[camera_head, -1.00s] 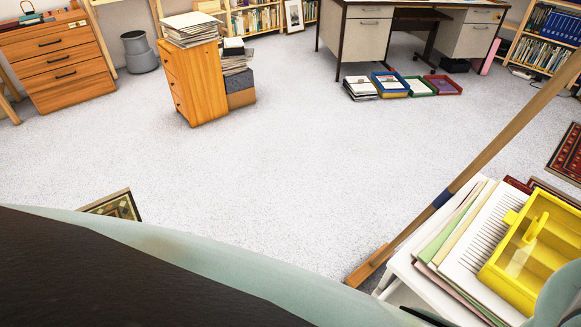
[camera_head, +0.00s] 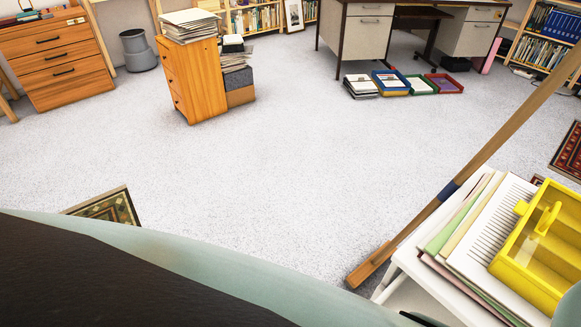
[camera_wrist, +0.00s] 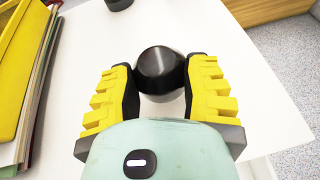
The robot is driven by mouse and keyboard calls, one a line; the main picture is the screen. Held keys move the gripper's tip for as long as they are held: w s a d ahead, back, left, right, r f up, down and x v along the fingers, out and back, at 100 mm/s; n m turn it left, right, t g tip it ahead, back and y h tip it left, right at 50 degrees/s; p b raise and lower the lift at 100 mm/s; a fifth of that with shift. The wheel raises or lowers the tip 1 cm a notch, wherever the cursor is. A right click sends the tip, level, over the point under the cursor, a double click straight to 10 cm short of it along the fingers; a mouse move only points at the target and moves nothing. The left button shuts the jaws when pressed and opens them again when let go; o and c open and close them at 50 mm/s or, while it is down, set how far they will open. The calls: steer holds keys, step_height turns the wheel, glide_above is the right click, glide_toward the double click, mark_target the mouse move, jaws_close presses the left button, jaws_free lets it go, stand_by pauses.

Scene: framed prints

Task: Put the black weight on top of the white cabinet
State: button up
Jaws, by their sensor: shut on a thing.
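The black weight (camera_wrist: 160,70) is a dark, round-topped cylinder in the wrist view. My gripper (camera_wrist: 162,78) has yellow ridged fingers on both sides of the weight and is shut on it. A white top (camera_wrist: 235,95) lies below the weight; I cannot tell whether the weight touches it. In the head view a white piece of furniture (camera_head: 420,272) stands at the lower right, with papers on it. I cannot tell whether it is the white cabinet. The gripper's fingers and the weight are not visible in the head view.
A yellow caddy (camera_head: 540,240) sits on papers (camera_head: 490,225) on the white furniture. A wooden pole (camera_head: 450,185) leans beside it. Another dark object (camera_wrist: 118,4) is at the wrist view's top edge. Open carpet (camera_head: 270,150) stretches to a wooden drawer unit (camera_head: 205,85).

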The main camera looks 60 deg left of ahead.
steer(key=shift+w, duration=0.45)
steer(key=shift+f, duration=0.25)
steer(key=shift+s+f+b, duration=0.1)
steer(key=shift+f+b, duration=0.9)
steer(key=shift+f, duration=0.6)
steer(key=shift+d+f, duration=0.1)
steer(key=o, duration=1.2)
